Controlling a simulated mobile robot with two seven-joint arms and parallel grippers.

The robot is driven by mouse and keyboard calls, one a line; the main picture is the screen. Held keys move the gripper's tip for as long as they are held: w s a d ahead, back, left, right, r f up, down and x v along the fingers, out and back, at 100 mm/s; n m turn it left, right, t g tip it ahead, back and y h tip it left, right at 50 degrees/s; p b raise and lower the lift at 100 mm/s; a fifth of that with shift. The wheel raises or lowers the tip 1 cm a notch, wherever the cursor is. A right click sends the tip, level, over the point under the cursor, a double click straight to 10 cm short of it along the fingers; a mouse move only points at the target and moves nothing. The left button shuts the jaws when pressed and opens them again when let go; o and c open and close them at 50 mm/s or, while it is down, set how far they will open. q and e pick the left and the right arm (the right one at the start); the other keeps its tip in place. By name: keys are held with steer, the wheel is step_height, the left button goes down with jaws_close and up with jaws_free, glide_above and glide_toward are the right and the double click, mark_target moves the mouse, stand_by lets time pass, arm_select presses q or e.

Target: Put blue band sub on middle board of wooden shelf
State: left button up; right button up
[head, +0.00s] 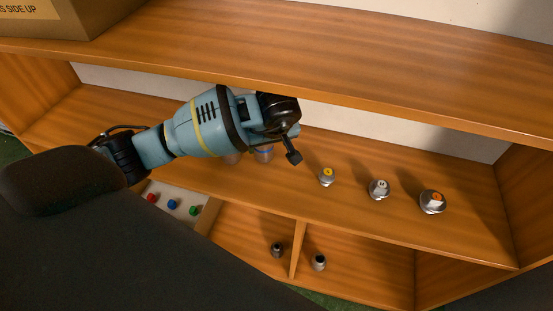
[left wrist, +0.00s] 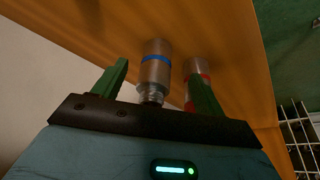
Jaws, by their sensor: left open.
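The blue band sub (head: 264,155) is a grey metal cylinder on the middle board (head: 455,184) of the wooden shelf, partly hidden by my left gripper in the head view. In the left wrist view the blue band sub (left wrist: 155,72) shows nearly whole, with a narrower threaded end, between the two green fingers. My left gripper (head: 287,143) is open, with gaps between its fingers and the sub. A red band sub (left wrist: 193,82) stands close beside it, partly behind one finger. My right gripper is out of view.
Three silver fittings, with a yellow-topped one (head: 327,176) nearest, stand right on the middle board. The top board (head: 330,55) overhangs the arm. Below are a tray (head: 182,203) with coloured pieces and two dark fittings in compartments. A cardboard box (head: 60,20) sits top left.

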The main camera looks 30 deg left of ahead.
arm_select(q)
steer(key=s+d, duration=0.4)
steer(key=shift+s+d, duration=0.15)
steer(key=shift+d, duration=0.2)
